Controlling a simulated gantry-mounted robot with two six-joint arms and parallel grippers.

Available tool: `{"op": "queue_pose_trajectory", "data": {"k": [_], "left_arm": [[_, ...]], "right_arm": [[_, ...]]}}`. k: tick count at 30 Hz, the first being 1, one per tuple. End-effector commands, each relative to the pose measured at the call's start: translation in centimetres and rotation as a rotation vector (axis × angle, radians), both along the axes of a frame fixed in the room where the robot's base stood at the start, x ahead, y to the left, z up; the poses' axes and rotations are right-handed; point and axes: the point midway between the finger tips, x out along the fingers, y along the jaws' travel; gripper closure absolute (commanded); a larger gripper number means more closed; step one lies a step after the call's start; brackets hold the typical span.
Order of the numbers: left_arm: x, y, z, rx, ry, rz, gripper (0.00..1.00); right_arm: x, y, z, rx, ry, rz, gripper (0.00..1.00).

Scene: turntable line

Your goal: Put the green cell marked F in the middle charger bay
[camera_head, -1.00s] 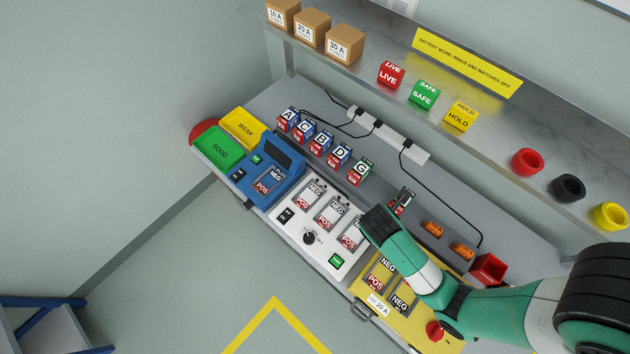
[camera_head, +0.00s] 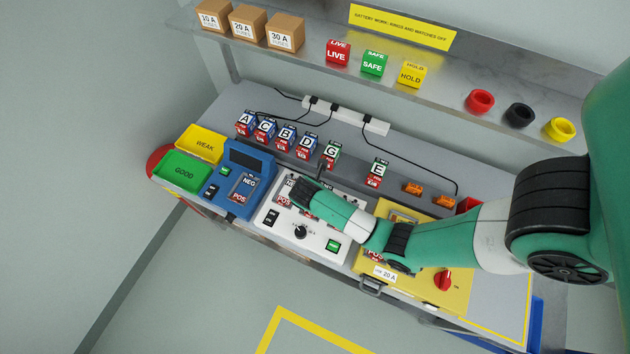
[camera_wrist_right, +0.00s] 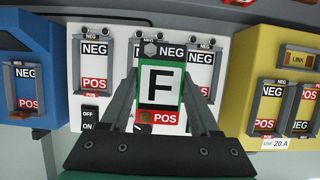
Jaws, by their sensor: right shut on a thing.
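The green cell marked F (camera_wrist_right: 160,88) has a white F label, a green border and a red POS end. My right gripper (camera_wrist_right: 160,78) is shut on its sides. In the wrist view the cell covers most of the middle bay of the white charger (camera_wrist_right: 112,112), with a NEG label showing above it. I cannot tell whether it touches the bay. The left (camera_wrist_right: 95,66) and right (camera_wrist_right: 203,70) bays look empty. In the head view my right gripper (camera_head: 303,191) is over the charger (camera_head: 318,231); the cell is hidden there. My left gripper is not in view.
Cells A, C, B, D, G and E (camera_head: 376,172) stand along the back rack. A blue tester (camera_head: 243,195) is left of the charger, and a yellow unit (camera_head: 425,283) is right. Cables run from a power strip (camera_head: 345,115) behind. A shelf hangs above.

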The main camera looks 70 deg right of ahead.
Motion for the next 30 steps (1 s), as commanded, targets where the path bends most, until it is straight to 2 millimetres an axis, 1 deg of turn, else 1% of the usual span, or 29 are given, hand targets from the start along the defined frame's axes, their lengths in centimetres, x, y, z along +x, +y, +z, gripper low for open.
{"op": "queue_pose_trajectory", "data": {"k": [1, 3, 6, 9, 11, 12, 15, 18, 25, 29, 30], "left_arm": [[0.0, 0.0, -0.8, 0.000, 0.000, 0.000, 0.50], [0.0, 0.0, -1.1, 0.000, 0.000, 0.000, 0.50], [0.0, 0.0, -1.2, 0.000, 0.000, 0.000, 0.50], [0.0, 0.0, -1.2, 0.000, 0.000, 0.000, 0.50], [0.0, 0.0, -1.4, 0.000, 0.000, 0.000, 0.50], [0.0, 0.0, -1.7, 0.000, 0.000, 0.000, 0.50], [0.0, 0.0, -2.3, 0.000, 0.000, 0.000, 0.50], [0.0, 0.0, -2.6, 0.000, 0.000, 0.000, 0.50], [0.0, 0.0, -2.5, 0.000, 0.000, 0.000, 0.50], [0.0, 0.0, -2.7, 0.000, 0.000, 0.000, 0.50], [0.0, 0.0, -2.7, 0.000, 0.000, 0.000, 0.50]], "right_arm": [[0.7, -0.4, -1.2, -0.001, -0.001, -0.002, 1.00], [1.3, -0.8, -2.0, -0.001, -0.001, -0.001, 1.00], [1.7, -1.1, -2.4, -0.001, -0.002, 0.000, 1.00], [1.8, -1.1, -2.4, -0.001, -0.003, 0.000, 1.00], [2.0, -1.2, -2.8, -0.001, -0.002, 0.000, 1.00], [2.2, -1.4, -3.3, -0.001, -0.002, 0.000, 1.00], [2.1, -1.4, -5.0, 0.000, 0.001, 0.001, 1.00], [2.2, -1.4, -6.0, -0.001, -0.001, 0.000, 1.00], [2.2, -1.3, -6.0, -0.001, -0.003, 0.000, 1.00], [2.2, -1.3, -6.3, -0.001, -0.003, 0.001, 1.00], [2.1, -1.3, -6.4, 0.000, -0.001, 0.000, 0.34]]}}
